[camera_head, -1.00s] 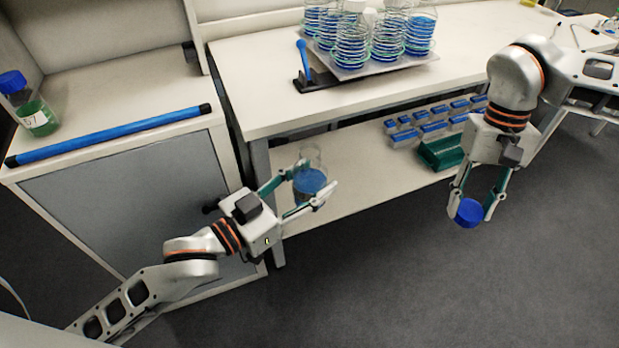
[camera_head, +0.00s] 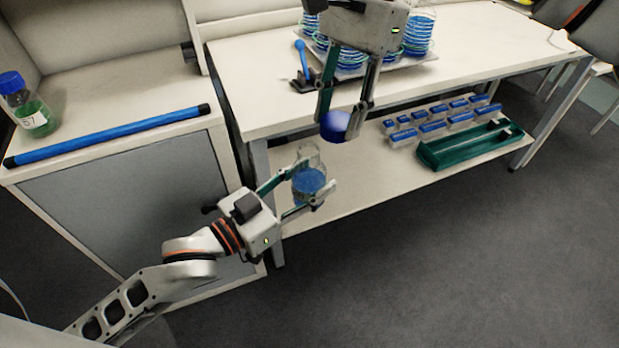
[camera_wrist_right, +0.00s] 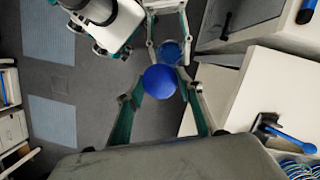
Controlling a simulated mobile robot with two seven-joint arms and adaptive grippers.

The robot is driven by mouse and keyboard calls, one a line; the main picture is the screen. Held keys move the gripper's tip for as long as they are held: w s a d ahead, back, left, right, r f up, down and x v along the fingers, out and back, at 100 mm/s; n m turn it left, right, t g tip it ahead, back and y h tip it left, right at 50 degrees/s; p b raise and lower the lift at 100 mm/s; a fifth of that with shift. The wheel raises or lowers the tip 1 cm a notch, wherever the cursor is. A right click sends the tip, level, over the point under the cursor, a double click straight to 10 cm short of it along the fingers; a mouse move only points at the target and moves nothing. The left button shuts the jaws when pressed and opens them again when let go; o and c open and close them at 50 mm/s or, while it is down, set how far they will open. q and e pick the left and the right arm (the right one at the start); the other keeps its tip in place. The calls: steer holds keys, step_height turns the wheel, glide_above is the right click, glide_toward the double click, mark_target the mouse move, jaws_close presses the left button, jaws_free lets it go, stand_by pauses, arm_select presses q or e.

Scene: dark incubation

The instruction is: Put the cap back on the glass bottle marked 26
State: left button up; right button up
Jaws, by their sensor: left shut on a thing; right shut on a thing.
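My left gripper (camera_head: 298,191) is shut on a clear glass bottle (camera_head: 309,180) with blue liquid, held upright in front of the bench. The bottle's top is uncapped, and no number on it can be read. My right gripper (camera_head: 346,118) is shut on a blue cap (camera_head: 335,126), held above and slightly right of the bottle, apart from it in the head view. In the right wrist view the cap (camera_wrist_right: 159,84) sits between my right fingertips, with the bottle (camera_wrist_right: 170,52) just beyond it.
The bench (camera_head: 260,80) holds a tray of stacked dishes (camera_head: 350,68) and a blue-handled tool (camera_head: 303,62). Its lower shelf (camera_head: 380,185) holds blue-lidded boxes (camera_head: 432,128) and a green rack (camera_head: 465,147). Another capped bottle (camera_head: 33,115) and a blue rod (camera_head: 110,136) are at left.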

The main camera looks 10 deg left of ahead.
mark_target(308, 150)
steer(key=shift+m, duration=0.5)
steer(key=a, duration=0.1)
steer(key=s+a+r, duration=0.1)
steer(key=a+r, duration=0.1)
steer(key=a, duration=0.1)
steer(key=shift+s+a+r, duration=0.1)
steer(key=shift+s+r, duration=0.15)
steer(key=shift+s, duration=0.1)
steer(key=shift+f, duration=2.05)
steer(key=shift+f, duration=0.85)
steer(key=shift+f, duration=0.6)
